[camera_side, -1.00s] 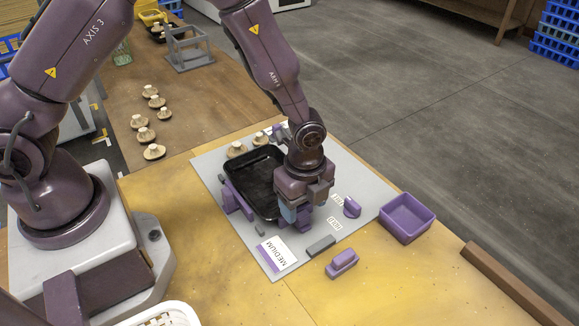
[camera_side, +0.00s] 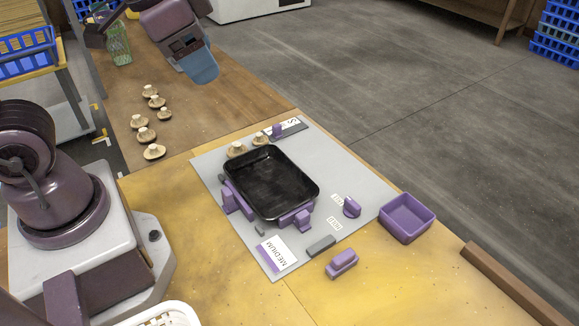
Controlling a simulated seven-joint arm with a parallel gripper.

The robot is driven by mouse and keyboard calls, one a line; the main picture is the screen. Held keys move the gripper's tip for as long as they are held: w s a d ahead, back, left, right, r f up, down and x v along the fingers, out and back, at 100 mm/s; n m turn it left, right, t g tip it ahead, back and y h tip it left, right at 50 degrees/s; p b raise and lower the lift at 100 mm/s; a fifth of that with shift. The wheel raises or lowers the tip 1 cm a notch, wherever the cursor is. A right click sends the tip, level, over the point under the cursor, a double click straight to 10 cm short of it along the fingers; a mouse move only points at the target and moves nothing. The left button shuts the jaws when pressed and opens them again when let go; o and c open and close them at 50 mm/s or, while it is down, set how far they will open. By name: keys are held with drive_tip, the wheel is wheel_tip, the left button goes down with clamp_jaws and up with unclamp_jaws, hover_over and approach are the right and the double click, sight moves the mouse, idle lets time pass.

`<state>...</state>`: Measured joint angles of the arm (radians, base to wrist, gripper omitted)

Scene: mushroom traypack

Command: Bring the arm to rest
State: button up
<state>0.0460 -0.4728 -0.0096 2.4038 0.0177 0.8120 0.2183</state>
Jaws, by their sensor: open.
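My gripper (camera_side: 200,68) is raised high at the top left, over the far brown table, well away from the tray. It is open and I see nothing in it; its far finger is partly hidden. The black tray (camera_side: 262,207) lies on the grey mat (camera_side: 318,170), against purple holders (camera_side: 296,219). It looks empty.
Several mushrooms (camera_side: 154,152) stand on the brown table (camera_side: 200,125), and two sit behind the tray. A purple bin (camera_side: 407,218) is at the right. A purple block (camera_side: 342,263) lies at the front, and a white basket (camera_side: 160,315) at the bottom edge.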

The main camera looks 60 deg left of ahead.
drive_tip(key=s+n, duration=0.1)
drive_tip(key=s+r+n, duration=0.1)
drive_tip(key=s, duration=0.1)
drive_tip(key=s+a+n+t, duration=0.1)
drive_tip(key=shift+s+r, duration=0.4)
drive_tip(key=shift+c, duration=0.2)
